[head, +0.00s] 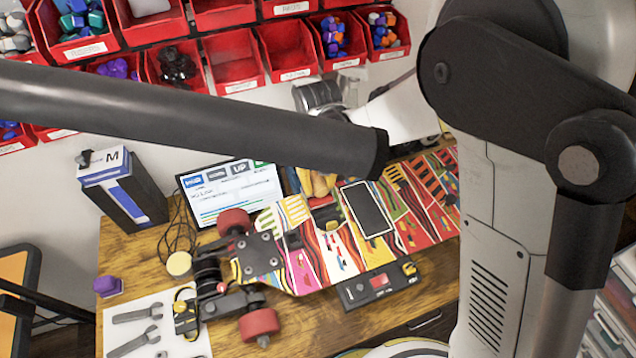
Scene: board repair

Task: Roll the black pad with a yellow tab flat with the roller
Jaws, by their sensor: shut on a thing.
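A black rectangular pad (367,208) with a thin pale border lies on the multicoloured skateboard deck (300,268). I cannot make out a yellow tab on it, and cannot tell whether it lies fully flat. The grey end of my wrist shows behind my dark arm tube. My gripper's fingers are hidden behind that tube. Yellow shapes (316,182) show just below the tube, left of the pad. I cannot tell what they are, and I cannot identify the roller.
A black device with a red display (378,285) is at the deck's front edge. The truck with red wheels (259,323) is at the deck's left end. A screen (228,190) and a tall box (124,193) stand behind. Wrenches (137,314) lie front left. Red bins (231,58) line the wall.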

